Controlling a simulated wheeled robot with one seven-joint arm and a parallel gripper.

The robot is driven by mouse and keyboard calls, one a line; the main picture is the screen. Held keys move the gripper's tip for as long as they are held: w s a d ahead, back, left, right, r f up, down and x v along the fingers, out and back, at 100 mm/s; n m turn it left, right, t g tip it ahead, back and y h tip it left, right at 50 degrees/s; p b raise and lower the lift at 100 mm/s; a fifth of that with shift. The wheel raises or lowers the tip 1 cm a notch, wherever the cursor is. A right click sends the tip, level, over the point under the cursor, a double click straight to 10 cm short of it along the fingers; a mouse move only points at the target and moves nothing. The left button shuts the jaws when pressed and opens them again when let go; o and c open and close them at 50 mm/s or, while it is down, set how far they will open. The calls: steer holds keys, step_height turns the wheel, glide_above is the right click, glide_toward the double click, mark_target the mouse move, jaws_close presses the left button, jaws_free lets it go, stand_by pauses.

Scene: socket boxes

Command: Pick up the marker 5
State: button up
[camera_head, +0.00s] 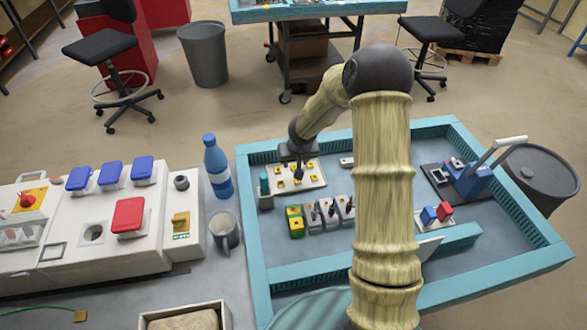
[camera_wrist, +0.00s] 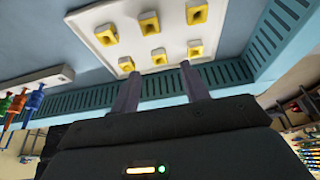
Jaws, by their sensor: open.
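My gripper (camera_head: 298,172) is open and empty above the white board with yellow sockets (camera_head: 315,183) in the blue-rimmed tray. In the wrist view, my two fingers (camera_wrist: 160,74) are apart, with the near edge of the white board (camera_wrist: 160,62) between and beyond them. Several yellow blocks with dark holes sit on the board. No thing is readable as marker 5. Several slim coloured pieces, orange, green and blue (camera_wrist: 34,100), show at the left edge of the wrist view, apart from my fingers; I cannot tell whether they are markers.
The blue tray rim (camera_head: 258,262) surrounds the work area. Several grey and green-yellow blocks (camera_head: 296,222) stand near the board. A teal cylinder (camera_head: 264,184) stands left of it. A blue bottle (camera_head: 217,168) and a mug (camera_head: 224,232) stand outside the tray. My arm hides part of the tray.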

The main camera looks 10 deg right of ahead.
mark_target(295, 165)
steer(key=x, duration=0.4)
steer(key=shift+w+f, duration=0.15)
steer(key=shift+f, duration=0.1)
steer(key=shift+c, duration=0.3)
steer(key=c, duration=0.8)
